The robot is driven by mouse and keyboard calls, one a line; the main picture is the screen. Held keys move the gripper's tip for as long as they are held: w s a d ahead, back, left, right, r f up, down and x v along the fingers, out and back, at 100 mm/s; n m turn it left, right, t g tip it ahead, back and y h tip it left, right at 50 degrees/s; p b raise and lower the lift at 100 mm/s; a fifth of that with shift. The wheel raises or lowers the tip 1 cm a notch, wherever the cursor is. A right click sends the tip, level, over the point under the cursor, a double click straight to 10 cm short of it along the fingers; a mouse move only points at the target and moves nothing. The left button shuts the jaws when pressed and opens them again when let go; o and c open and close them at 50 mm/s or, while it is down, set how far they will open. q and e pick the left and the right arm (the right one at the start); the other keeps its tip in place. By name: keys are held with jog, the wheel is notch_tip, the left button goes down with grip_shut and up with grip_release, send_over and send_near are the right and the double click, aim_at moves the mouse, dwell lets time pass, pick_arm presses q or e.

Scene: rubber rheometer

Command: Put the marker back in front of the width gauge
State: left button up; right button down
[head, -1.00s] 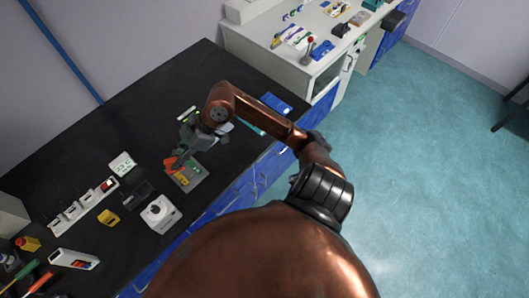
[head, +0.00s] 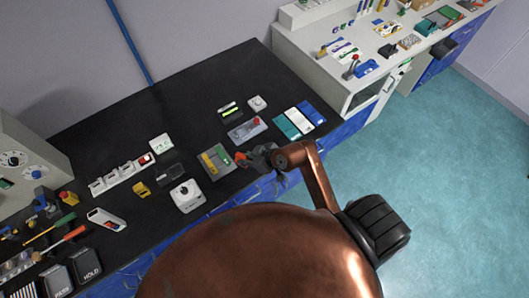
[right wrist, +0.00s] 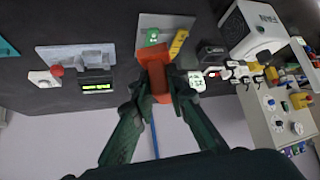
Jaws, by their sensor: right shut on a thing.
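My right gripper (head: 246,158) is low over the front of the black bench, just right of a grey tray (head: 228,168). In the right wrist view its two dark fingers (right wrist: 158,92) are closed on an orange-red block-like piece, which I take to be the marker (right wrist: 155,68). The marker (head: 240,157) also shows as a small orange patch in the head view. The tray holds a green piece and a yellow piece. A grey device with a red knob (head: 247,128), possibly the width gauge, stands behind the gripper. My left gripper is not in view.
A small unit with a lit green display (head: 230,110) and a white box (head: 257,103) stand behind the grey device. Blue, white and teal sheets (head: 300,119) lie to the right. A white device with a dark knob (head: 187,195) stands left of the tray.

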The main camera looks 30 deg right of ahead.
jog(key=shift+d+f, duration=0.2)
jog(key=w+d+f, duration=0.1)
jog(key=d+f, duration=0.2)
jog(key=d, duration=0.1)
jog(key=w+d+f, duration=0.2)
jog(key=d+f, duration=0.1)
jog(key=d, duration=0.1)
jog(key=w+d+f, duration=0.2)
jog(key=d+f, duration=0.1)
jog(key=d, duration=0.1)
jog(key=shift+w+f, duration=0.2)
jog(key=shift+w+d+f+b, duration=0.1)
jog(key=shift+d+f+b, duration=0.15)
jog(key=shift+b, duration=0.05)
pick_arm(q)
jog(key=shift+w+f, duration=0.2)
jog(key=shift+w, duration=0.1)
pick_arm(e)
jog(key=shift+f, duration=1.6)
jog(key=shift+f, duration=0.15)
jog(key=c, duration=1.9)
grip_release()
